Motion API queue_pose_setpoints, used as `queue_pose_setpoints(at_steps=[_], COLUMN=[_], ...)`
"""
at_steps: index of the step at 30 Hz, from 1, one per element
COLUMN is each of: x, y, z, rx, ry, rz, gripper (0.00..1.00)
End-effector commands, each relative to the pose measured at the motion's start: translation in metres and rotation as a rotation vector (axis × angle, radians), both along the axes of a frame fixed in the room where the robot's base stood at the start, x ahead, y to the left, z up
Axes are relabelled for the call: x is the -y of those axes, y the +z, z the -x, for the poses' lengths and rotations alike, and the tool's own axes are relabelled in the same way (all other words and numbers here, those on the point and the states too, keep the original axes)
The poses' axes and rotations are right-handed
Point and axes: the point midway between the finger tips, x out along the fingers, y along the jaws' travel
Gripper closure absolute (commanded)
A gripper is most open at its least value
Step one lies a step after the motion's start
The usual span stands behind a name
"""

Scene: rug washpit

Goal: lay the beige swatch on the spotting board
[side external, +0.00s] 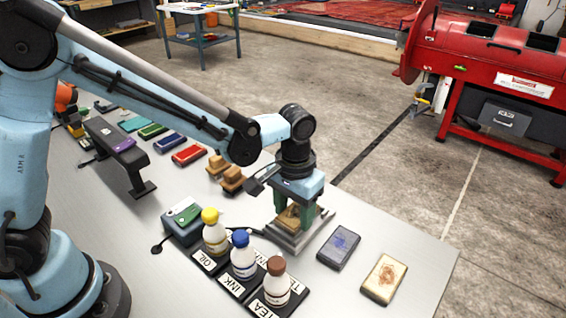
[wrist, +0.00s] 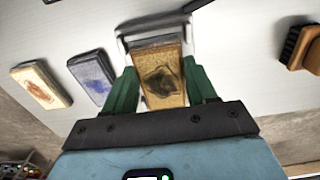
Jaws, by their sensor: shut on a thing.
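My gripper (side external: 293,218) is shut on a tan-beige swatch (wrist: 165,92) with a dark stain, its green fingers on either side. In the side view the swatch (side external: 288,219) is partly hidden by the fingers. It is over the spotting board (side external: 286,242), a pale metal plate, whose light rim (wrist: 122,46) also shows in the wrist view. I cannot tell whether the swatch touches the board. A cream swatch with a brown stain (side external: 385,280) and a grey swatch with a blue stain (side external: 339,247) lie flat to the right of the board.
Yellow-, blue- and brown-capped bottles (side external: 244,258) stand on labelled black plates in front of the board. A grey box with a green top (side external: 184,215) is to the left. Wooden brushes (side external: 231,180) lie behind. Several coloured pads lie farther left. The table's right end is open.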

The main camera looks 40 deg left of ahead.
Motion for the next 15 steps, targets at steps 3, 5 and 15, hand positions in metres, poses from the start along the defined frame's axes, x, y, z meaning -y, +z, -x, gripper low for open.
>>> queue_pose_setpoints(at_steps=[3,5,15], x=[0.0,0.0,0.0], y=[0.0001,0.0001,0.0001], z=[0.0,0.0,0.0], rx=[0.0,0.0,0.0], ry=[0.0,0.0,0.0], rz=[0.0,0.0,0.0], gripper=[0.74,0.34,0.14])
